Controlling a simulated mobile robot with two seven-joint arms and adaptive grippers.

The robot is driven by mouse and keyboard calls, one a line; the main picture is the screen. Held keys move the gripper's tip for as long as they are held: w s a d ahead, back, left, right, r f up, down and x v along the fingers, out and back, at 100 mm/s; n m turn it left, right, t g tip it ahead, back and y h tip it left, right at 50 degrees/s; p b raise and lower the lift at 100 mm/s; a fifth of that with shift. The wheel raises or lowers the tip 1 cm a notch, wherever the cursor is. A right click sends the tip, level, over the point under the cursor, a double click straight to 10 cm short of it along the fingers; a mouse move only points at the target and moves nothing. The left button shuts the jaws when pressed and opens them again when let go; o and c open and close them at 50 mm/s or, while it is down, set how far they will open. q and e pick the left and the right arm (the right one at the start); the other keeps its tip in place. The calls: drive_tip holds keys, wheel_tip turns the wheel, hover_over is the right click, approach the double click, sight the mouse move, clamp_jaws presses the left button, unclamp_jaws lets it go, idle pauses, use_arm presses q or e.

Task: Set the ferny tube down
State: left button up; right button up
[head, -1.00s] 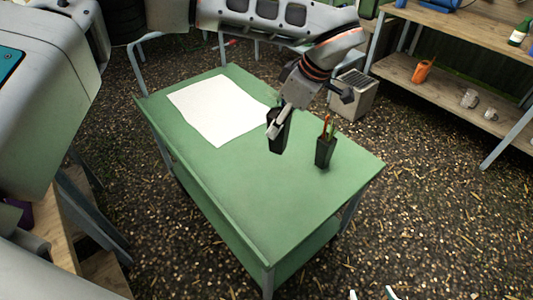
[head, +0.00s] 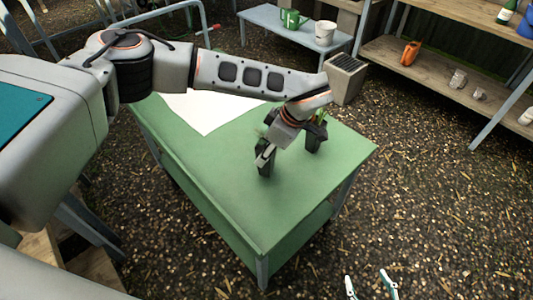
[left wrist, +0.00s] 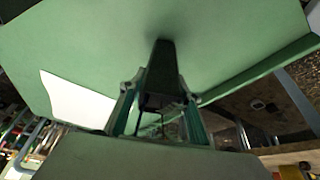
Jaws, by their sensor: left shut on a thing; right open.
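The ferny tube (head: 265,170) is a dark, square, tapered pot with a little green foliage at its top, upright over the green table. My left gripper (head: 265,157) is shut on it near its upper part. In the left wrist view the dark tube (left wrist: 161,72) stands between the fingers, its far end against the green tabletop (left wrist: 90,45). I cannot tell whether its base touches the table. My right gripper (head: 370,283) shows only as two spread fingertips at the bottom edge, open and empty, clear of the table.
A second dark tube (head: 313,142) stands just right of and behind my left gripper, partly hidden by it. A white sheet (head: 205,113) lies at the table's far left. The near part of the green table (head: 255,215) is bare. Shelves stand at the back right.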

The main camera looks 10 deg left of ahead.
use_arm(q)
drive_tip(key=shift+f, duration=0.3)
use_arm(e)
drive_tip(key=shift+f, duration=0.1)
use_arm(q)
drive_tip(key=shift+f, duration=0.15)
drive_tip(key=o, duration=1.2)
use_arm(e)
drive_tip(key=shift+s, duration=0.1)
drive_tip(key=shift+f, duration=0.1)
use_arm(q)
drive_tip(key=p+v, duration=0.1)
drive_tip(key=v, duration=1.1)
drive_tip(key=shift+a, duration=0.1)
use_arm(e)
drive_tip(key=shift+s+a+r, duration=0.15)
drive_tip(key=shift+s+r, duration=0.15)
